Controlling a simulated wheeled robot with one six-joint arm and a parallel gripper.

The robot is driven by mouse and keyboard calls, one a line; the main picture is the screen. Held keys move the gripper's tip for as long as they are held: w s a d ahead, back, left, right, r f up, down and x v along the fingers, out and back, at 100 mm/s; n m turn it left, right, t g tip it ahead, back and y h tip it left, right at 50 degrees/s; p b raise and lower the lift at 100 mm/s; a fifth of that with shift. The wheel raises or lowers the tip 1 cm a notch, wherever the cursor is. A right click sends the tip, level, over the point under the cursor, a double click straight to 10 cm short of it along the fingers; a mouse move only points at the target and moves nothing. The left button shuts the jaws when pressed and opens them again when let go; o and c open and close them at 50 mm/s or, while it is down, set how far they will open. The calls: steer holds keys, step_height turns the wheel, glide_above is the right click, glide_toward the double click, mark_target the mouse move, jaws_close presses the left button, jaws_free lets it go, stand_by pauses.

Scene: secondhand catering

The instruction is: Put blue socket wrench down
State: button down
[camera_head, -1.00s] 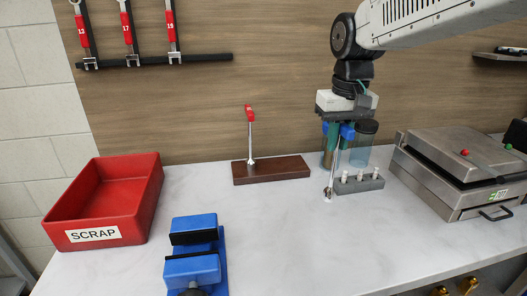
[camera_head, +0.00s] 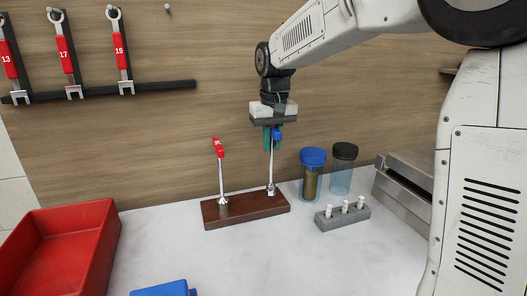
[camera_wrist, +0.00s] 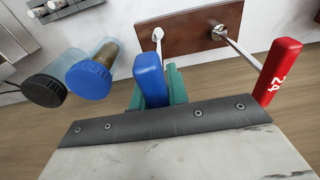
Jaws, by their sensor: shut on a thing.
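The blue socket wrench (camera_head: 271,165) hangs upright in my gripper (camera_head: 272,136), which is shut on its blue handle. The handle also shows in the wrist view (camera_wrist: 150,80) between the teal fingers. The wrench's lower end is at the right part of the dark wooden block (camera_head: 245,207); I cannot tell whether it is seated in the block or just touching it. A red-handled wrench (camera_head: 220,170) marked 24 stands in the left part of the same block, and shows in the wrist view (camera_wrist: 277,72).
A blue-lidded jar (camera_head: 312,175) and a black-lidded jar (camera_head: 343,170) stand to the right, behind a grey holder (camera_head: 342,217) with white pegs. A red bin (camera_head: 60,250) is at the left. A steel grill (camera_head: 405,185) is far right. Wrenches hang on a wall rail (camera_head: 150,88).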

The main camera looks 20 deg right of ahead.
mark_target(271, 162)
steer(key=shift+w+a+f, duration=0.2)
steer(key=shift+w+f, duration=0.7)
steer(key=shift+f, duration=0.05)
steer(key=shift+w+a+f, duration=0.15)
steer(key=shift+w+f, duration=0.7)
steer(key=shift+f, duration=0.2)
steer(key=c, duration=1.4)
jaws_free()
steer(key=shift+o, duration=0.2)
